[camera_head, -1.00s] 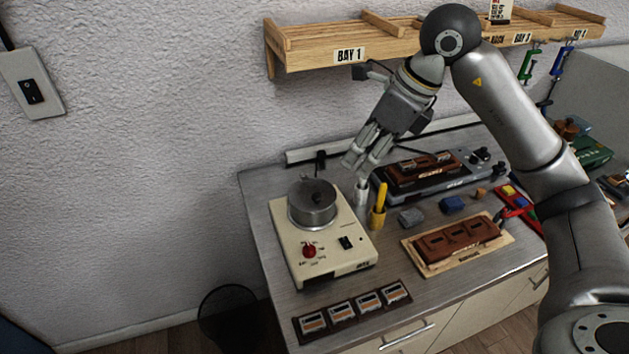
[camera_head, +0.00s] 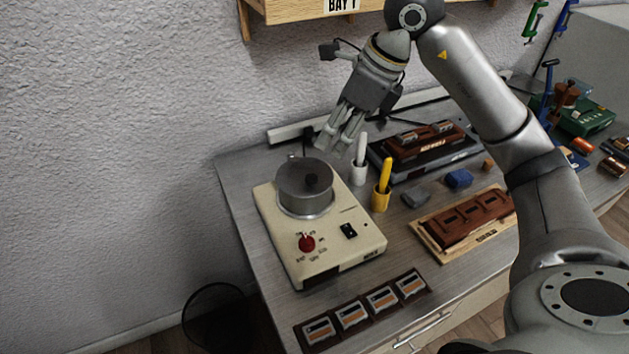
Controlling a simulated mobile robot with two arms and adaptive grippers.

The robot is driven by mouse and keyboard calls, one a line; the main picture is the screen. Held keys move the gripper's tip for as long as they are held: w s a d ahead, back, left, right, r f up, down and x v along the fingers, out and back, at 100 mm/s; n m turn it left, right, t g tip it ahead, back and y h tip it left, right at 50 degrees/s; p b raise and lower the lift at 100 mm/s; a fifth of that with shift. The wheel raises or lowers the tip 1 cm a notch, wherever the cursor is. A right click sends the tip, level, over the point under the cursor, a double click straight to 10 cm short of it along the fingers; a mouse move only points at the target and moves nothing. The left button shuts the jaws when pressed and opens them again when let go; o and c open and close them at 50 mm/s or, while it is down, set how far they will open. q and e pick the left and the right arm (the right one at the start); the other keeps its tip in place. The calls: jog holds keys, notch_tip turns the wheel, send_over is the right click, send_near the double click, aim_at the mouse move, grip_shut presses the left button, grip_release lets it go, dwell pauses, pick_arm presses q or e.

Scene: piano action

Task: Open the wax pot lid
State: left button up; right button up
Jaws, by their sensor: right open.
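The wax pot (camera_head: 304,203) is a grey metal pot set in a cream heater unit (camera_head: 352,266) at the left of the workbench. My left gripper is not in view.
A white holder (camera_head: 358,172) and a yellow one (camera_head: 381,198) stand just right of the heater. A wooden tray with a brown part (camera_head: 467,222) lies further right. Labelled tiles (camera_head: 365,307) line the front edge. A wooden shelf (camera_head: 300,8) hangs above.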

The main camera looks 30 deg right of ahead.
aim_at(313, 177)
jog(key=p+x, duration=0.1)
jog(key=x, duration=0.9)
jog(key=shift+f, duration=0.4)
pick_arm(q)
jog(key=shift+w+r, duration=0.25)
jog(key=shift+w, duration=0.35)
pick_arm(e)
jog(key=shift+w+a+f, duration=0.1)
jog(key=shift+w+f, duration=0.05)
jog(key=shift+f, duration=0.4)
grip_shut()
